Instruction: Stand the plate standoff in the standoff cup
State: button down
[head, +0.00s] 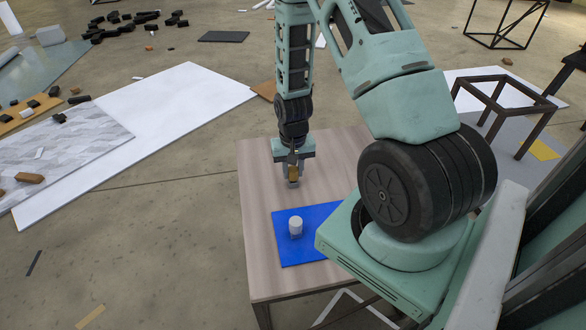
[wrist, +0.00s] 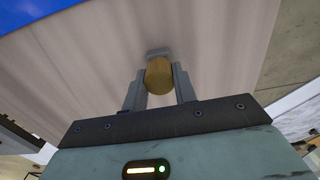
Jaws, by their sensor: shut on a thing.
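The plate standoff (wrist: 159,77) is a brass-coloured round piece. In the wrist view it sits between the two grey fingers of my gripper (wrist: 160,88), which is shut on it. In the head view the standoff (head: 293,174) shows small at the end of my gripper (head: 293,170), over the table behind the blue mat. Its height above the table is hard to tell. A small white cylinder (head: 296,226), which looks like the standoff cup, stands upright on the mat, nearer the camera than my gripper and apart from it. Its opening is too small to make out.
The blue mat (head: 290,253) lies on the wood-grain table (head: 258,205); its edge shows at the top left of the wrist view (wrist: 40,12). The tabletop left of the mat is clear. White panels (head: 160,110) and dark scraps lie on the floor away from the table.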

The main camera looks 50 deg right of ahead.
aim_at(293, 168)
jog(key=shift+f+b, duration=0.3)
jog(key=shift+f, duration=0.25)
jog(key=c, duration=1)
grip_release()
jog(key=shift+c, duration=0.2)
notch_tip(293, 168, up, 18)
jog(key=p, duration=0.3)
jog(key=shift+f, duration=0.25)
